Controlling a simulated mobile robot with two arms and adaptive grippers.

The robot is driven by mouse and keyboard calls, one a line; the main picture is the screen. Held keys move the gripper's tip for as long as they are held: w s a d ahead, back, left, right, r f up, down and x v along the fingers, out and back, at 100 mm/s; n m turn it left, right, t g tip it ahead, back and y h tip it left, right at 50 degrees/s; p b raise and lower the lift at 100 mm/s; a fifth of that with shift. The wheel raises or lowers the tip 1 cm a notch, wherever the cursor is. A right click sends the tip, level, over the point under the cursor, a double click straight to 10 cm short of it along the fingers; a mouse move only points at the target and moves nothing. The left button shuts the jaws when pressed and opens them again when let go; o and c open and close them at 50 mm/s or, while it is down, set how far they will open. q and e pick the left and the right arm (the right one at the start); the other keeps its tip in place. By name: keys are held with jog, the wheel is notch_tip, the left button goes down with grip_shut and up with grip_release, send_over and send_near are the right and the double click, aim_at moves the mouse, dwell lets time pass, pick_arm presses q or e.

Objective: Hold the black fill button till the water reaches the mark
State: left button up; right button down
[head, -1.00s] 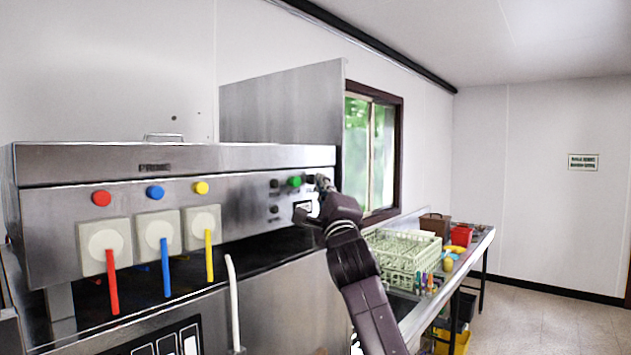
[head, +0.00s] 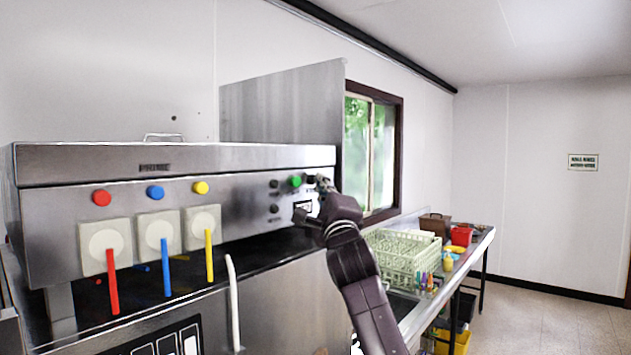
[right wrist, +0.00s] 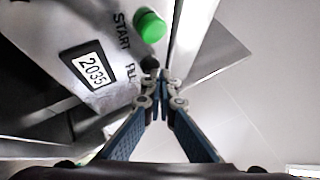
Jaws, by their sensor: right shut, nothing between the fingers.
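The black fill button (right wrist: 149,63) sits on the steel panel beside the printed fill label, partly cut off, and next to the green start button (right wrist: 150,26). My right gripper (right wrist: 163,76) is shut and empty, its fingertips right at the black button; I cannot tell whether they press it. In the head view my right gripper (head: 324,184) is at the right end of the panel, just right of the green button (head: 295,181), and mostly covers the black one. No water or level mark can be made out. My left gripper is not in view.
A display reading 2035 (right wrist: 91,69) is below the buttons. Red (head: 102,198), blue (head: 155,192) and yellow (head: 201,188) knobs line the machine's left. A pale green dish rack (head: 402,257) stands on the counter at right. Open floor lies at far right.

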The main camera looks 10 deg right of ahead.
dwell(0.5)
jog(key=shift+s+d, duration=0.5)
jog(key=shift+s, duration=0.15)
jog(key=s+d, duration=0.1)
jog(key=s, duration=0.1)
jog(key=s+d+b, duration=0.1)
jog(key=s+d, duration=0.1)
dwell(0.4)
